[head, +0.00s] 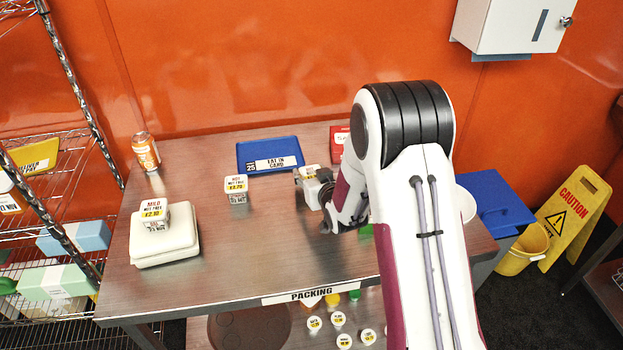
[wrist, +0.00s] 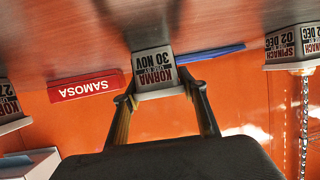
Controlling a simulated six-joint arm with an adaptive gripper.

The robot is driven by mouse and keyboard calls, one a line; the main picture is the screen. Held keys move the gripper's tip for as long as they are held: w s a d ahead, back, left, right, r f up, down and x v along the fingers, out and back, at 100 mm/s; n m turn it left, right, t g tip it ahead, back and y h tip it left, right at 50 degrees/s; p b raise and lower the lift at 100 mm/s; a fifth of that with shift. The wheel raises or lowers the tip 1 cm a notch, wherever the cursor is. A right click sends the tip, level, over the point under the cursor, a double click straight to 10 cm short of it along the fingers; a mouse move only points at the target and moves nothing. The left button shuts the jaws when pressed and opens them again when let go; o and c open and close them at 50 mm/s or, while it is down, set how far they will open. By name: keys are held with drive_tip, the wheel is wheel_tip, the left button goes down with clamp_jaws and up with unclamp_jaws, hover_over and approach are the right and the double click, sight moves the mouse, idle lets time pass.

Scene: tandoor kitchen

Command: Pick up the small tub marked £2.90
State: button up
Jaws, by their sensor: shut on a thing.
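My gripper (head: 316,190) is shut on a small tub (head: 309,173) near the back middle of the table. In the wrist view, fingertips (wrist: 158,92) sit on both sides of this tub (wrist: 153,72), printed KORMA 30 NOV. Its price is not readable. In the head view, a small tub (head: 153,212) with a yellow price patch that looks like £2.90 stands on a closed white box (head: 165,247) at the left, apart from my gripper. Another small tub (head: 236,188), with a different-looking price, stands between them.
A blue tray (head: 250,155) with a card lies behind. A red SAMOSA box (wrist: 85,87) is beside the held tub. A SPINACH tub (wrist: 293,46) shows in the wrist view. An orange can (head: 146,152) stands back left. The front middle of the table (head: 220,260) is clear.

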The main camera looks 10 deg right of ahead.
sight(311, 171)
drive_tip(key=shift+r, duration=0.15)
drive_tip(key=shift+r, duration=4.9)
